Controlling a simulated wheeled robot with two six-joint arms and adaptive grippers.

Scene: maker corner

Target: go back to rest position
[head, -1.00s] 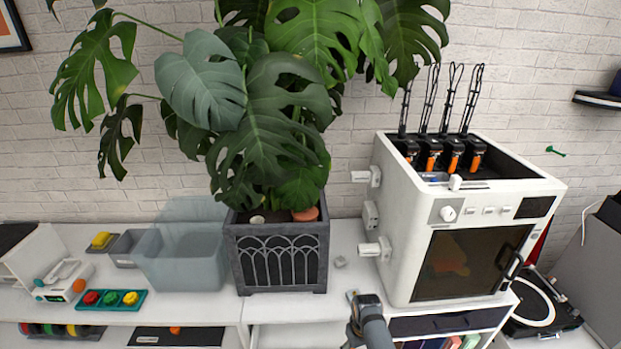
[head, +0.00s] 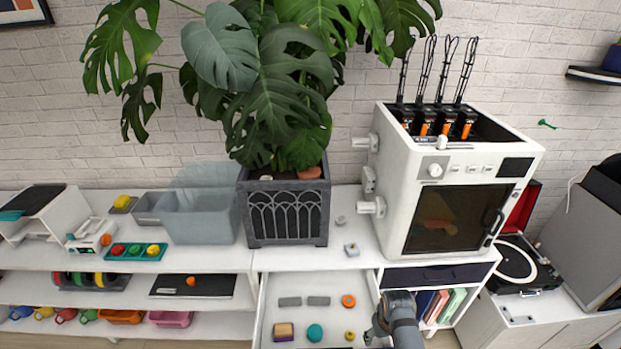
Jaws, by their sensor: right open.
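My right gripper (head: 380,328) is at the bottom of the head view, right of centre, beside the right edge of an open white drawer (head: 262,312). It is open, and I see nothing held in it. Its grey wrist hides part of the cabinet front and the drawer's right side. My left gripper is not in view.
The drawer holds grey bars (head: 318,301), an orange ring (head: 348,301), a teal ball (head: 315,333) and a block (head: 284,331). Above stand a planter (head: 285,215), a translucent bin (head: 200,220) and a white printer (head: 390,200). A turntable (head: 515,262) stands at right.

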